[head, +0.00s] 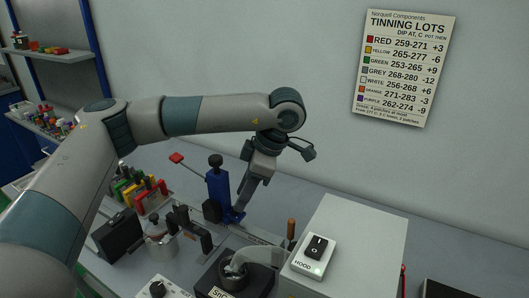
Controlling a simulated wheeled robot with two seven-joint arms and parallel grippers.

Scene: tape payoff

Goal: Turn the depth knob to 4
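A blue upright post (219,188) stands on the bench near the middle, with a black knob (215,161) on its top. No depth label or number can be read on it, so I cannot tell whether this is the depth knob. A second black knob (157,289) sits on a white box at the bottom edge, its lettering too small to read surely. My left gripper (238,212) points down just right of the blue post, its fingertips low near the post's foot. Whether its fingers are apart, or touch the post, is unclear. My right gripper is out of view.
A white hood box (355,240) with a black switch (317,246) stands at right. A dark solder pot (234,270) sits at front centre. Coloured clips (140,190) and a dark box (117,236) are at left. A tinning lots chart (403,68) hangs on the wall.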

